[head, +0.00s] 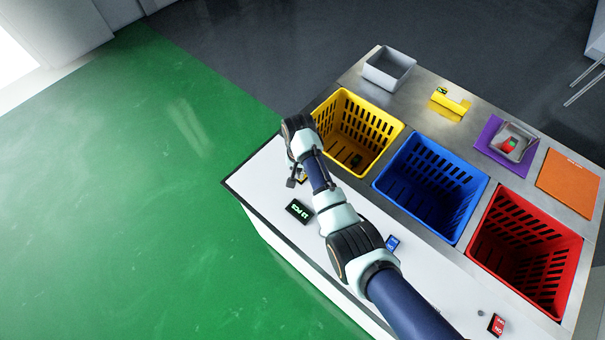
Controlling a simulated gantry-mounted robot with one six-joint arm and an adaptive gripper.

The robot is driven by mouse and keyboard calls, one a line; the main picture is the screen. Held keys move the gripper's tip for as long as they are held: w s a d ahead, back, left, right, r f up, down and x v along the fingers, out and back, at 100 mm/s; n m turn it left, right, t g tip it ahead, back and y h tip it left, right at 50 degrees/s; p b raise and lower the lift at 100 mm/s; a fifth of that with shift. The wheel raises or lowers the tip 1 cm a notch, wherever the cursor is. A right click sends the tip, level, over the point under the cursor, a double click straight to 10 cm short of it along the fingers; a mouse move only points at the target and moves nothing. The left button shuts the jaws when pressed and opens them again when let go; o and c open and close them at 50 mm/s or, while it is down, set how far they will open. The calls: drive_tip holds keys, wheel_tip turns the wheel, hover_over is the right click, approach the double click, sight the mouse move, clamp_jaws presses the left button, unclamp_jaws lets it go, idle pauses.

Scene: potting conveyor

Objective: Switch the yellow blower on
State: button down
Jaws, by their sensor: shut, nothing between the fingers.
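My gripper (291,182) is small and dark at the end of my arm. It is shut and empty, low over the white counter beside the yellow crate. A sliver of a yellow item (303,180) shows right next to it on the counter, mostly covered by my arm. I cannot tell whether this is the yellow blower's switch or label, and no switch state is readable. I cannot tell whether the gripper touches anything.
Yellow (386,118), blue (465,172) and red (553,232) crates stand in a row. The white counter (262,205) holds a black display (299,211), a blue card (392,242), a red card (496,325) and a grey knob (480,313). A grey bin (389,68) stands behind.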

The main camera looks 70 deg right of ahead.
drive_tip(key=shift+f+b, duration=0.35)
drive_tip(key=shift+f, duration=0.25)
wheel_tip(320, 180, up, 7)
drive_tip(key=p, duration=0.7)
drive_tip(key=shift+r+p, duration=0.1)
drive_tip(key=shift+p, duration=0.25)
idle(0.4)
